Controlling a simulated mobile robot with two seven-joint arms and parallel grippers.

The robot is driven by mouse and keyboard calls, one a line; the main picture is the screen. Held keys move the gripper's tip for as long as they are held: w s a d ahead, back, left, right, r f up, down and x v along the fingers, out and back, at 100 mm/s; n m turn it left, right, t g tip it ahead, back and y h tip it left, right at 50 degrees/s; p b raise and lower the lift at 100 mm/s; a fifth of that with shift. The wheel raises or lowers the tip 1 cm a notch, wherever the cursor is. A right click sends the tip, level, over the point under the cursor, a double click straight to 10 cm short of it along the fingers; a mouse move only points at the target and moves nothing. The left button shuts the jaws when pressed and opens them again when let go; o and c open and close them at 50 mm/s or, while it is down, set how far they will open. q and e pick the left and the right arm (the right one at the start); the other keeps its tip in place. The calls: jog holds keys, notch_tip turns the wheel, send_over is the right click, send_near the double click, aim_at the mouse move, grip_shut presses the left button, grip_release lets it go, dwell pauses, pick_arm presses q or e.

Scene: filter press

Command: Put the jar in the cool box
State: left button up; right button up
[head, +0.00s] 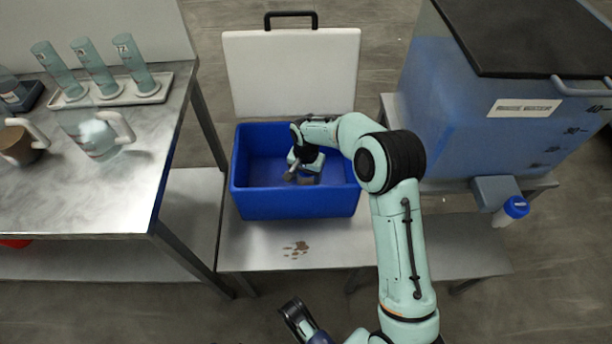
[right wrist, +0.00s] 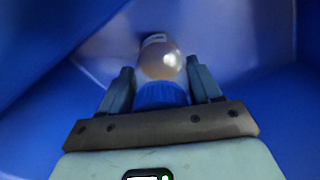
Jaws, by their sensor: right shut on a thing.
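The blue cool box (head: 250,204) stands open on a low metal bench, its white lid (head: 291,72) tipped up behind it. My right gripper (head: 300,174) reaches down inside the box. In the right wrist view the right gripper (right wrist: 162,92) is shut on the jar (right wrist: 160,60), with one finger on each side of its blue cap (right wrist: 161,96). The jar's pale, shiny body points away from the gripper toward the blue inside. I cannot tell whether the jar touches the box floor. My left gripper (head: 298,316) seems to show at the bottom edge; its jaws are unclear.
A steel table (head: 90,190) at left holds a tray (head: 112,93) of tubes, a clear jug (head: 97,135) and a brown-filled jug (head: 22,142). A large blue tank (head: 455,115) stands right, with a white, blue-capped thing (head: 513,209) below it. Brown spots (head: 296,248) mark the bench.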

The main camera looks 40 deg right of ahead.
jog(key=shift+f, duration=0.15)
jog(key=o, duration=1.1)
pick_arm(q)
jog(key=shift+f, duration=0.1)
pick_arm(e)
jog(key=shift+r, duration=0.35)
pick_arm(q)
jog(key=shift+g+h, duration=0.4)
jog(key=shift+g, duration=0.3)
jog(key=s+r+p, duration=0.1)
jog(key=s+d+r+p, duration=0.1)
jog(key=s, duration=0.1)
jog(key=s+d+r, duration=0.1)
jog(key=shift+s+d+r+p, duration=0.15)
jog(key=shift+s+p, duration=0.1)
jog(key=shift+p, duration=0.15)
pick_arm(e)
notch_tip(320, 180, up, 12)
jog(key=shift+f, duration=0.2)
